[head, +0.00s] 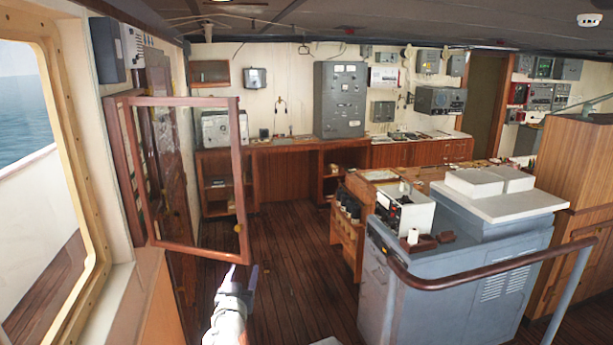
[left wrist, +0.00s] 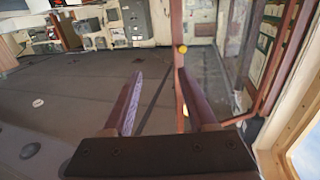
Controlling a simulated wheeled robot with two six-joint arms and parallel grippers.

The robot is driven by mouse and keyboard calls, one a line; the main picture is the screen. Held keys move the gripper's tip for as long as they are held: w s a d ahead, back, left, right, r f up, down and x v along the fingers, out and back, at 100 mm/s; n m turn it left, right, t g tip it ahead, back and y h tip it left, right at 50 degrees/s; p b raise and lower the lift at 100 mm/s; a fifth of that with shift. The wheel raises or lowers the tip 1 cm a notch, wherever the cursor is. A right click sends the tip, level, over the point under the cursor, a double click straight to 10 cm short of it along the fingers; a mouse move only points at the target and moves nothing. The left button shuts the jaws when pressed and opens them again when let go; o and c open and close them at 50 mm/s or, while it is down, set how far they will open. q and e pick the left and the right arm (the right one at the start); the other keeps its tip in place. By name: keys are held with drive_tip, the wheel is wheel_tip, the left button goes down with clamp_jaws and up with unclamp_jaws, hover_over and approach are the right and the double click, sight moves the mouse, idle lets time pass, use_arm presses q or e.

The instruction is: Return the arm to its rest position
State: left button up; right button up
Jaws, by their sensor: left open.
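My left gripper (head: 243,270) is low in the middle left of the head view, its arm coming up from the bottom edge. In the left wrist view the two fingers of my left gripper (left wrist: 160,76) stand apart with nothing held between them. A wood-framed door (head: 239,170) hangs open from the left wall, just above and beyond the gripper in the head view. Its frame also shows in the left wrist view (left wrist: 177,25), behind the right finger, with a small yellow knob (left wrist: 182,48). I cannot tell the exact gap between finger and door. My right gripper is not in view.
A grey console (head: 480,255) with a brown handrail (head: 490,266) stands at the right. A window (head: 35,120) fills the left edge. Wooden counters (head: 270,175) and a grey electrical cabinet (head: 340,98) line the back. The plank floor (head: 290,250) between is clear.

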use_arm(q)
drive_tip(key=s+a+f+n+g+y+b, duration=0.1)
drive_tip(key=s+f+g+y+b, duration=0.25)
drive_tip(key=f, duration=0.65)
drive_tip(key=s+f+n+g+y+b, duration=0.1)
drive_tip(key=s+f+g+y+b, duration=0.3)
drive_tip(key=f, duration=0.6)
drive_tip(key=s+d+f+m+g+h+b, duration=0.2)
drive_tip(key=s+d+f+g+h, duration=0.1)
drive_tip(key=s+d+f+g, duration=0.2)
drive_tip(key=s+d+f+m+g+h+b, duration=0.2)
drive_tip(key=s+d+f+g, duration=0.3)
drive_tip(key=s+f, duration=0.4)
drive_tip(key=s+d+m+h, duration=0.1)
drive_tip(key=s, duration=0.2)
drive_tip(key=shift+s+m+g, duration=0.15)
drive_tip(key=shift+m+g, duration=0.15)
drive_tip(key=shift+g, duration=0.05)
drive_tip(key=shift+f, duration=0.1)
